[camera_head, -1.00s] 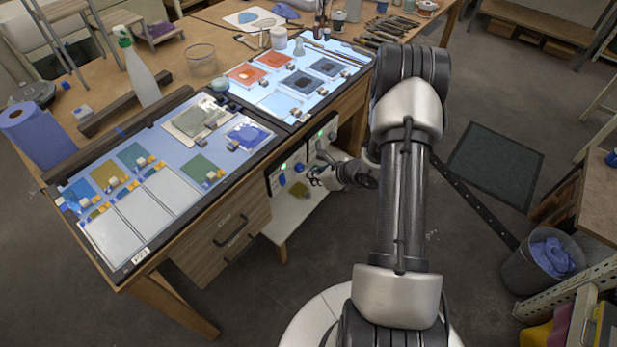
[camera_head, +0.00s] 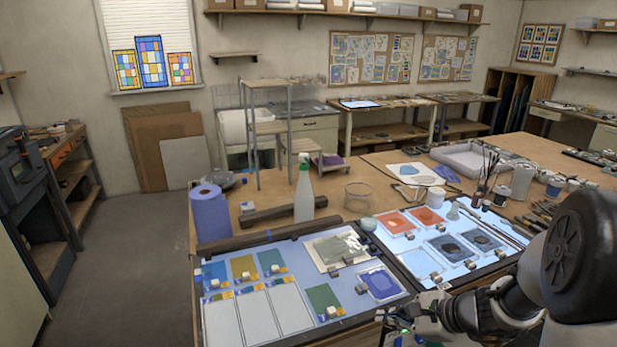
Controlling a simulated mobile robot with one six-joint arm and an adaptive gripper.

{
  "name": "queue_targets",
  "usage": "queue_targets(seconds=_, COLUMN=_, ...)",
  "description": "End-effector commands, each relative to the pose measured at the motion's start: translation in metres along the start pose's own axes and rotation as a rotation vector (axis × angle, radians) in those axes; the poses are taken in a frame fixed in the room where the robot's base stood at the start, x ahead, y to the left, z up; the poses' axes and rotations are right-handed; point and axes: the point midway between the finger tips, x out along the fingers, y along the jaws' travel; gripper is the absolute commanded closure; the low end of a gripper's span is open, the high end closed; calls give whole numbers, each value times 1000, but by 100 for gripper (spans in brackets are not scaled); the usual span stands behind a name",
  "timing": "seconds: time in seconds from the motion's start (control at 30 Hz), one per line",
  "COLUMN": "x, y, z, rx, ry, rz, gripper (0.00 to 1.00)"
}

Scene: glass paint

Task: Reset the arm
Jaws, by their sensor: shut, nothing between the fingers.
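My arm comes in from the lower right corner. My gripper (camera_head: 398,318) is at the front edge of the light table, near the bottom of the view. It is shut with nothing between its fingers. The fingertips are small and partly lost against the table edge. The light table (camera_head: 359,327) holds glass pieces and paint samples. A small green light shows close by the gripper, on the table's front, which is mostly out of view.
A green-capped spray bottle (camera_head: 304,192), a blue roll (camera_head: 210,215) and a glass jar (camera_head: 358,197) stand behind the panels. A cup of brushes (camera_head: 480,195) stands at the right. Open floor (camera_head: 125,260) lies to the left.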

Motion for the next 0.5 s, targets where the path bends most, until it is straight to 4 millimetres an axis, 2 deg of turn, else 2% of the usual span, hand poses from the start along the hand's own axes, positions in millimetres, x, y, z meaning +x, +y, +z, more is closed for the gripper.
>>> queue_targets(seconds=0.03, x=-11, y=8, z=29, rx=-127, ry=-3, rz=35, gripper=100)
queue_targets(seconds=0.1, x=-25, y=25, z=60, rx=-296, ry=-3, rz=94, gripper=100)
queue_targets(seconds=0.2, x=-48, y=53, z=96, rx=-538, ry=7, rz=174, gripper=100)
queue_targets(seconds=0.33, x=-79, y=92, z=127, rx=-842, ry=40, rz=275, gripper=100)
queue_targets(seconds=0.5, x=-122, y=140, z=142, rx=-1227, ry=121, rz=395, gripper=100)
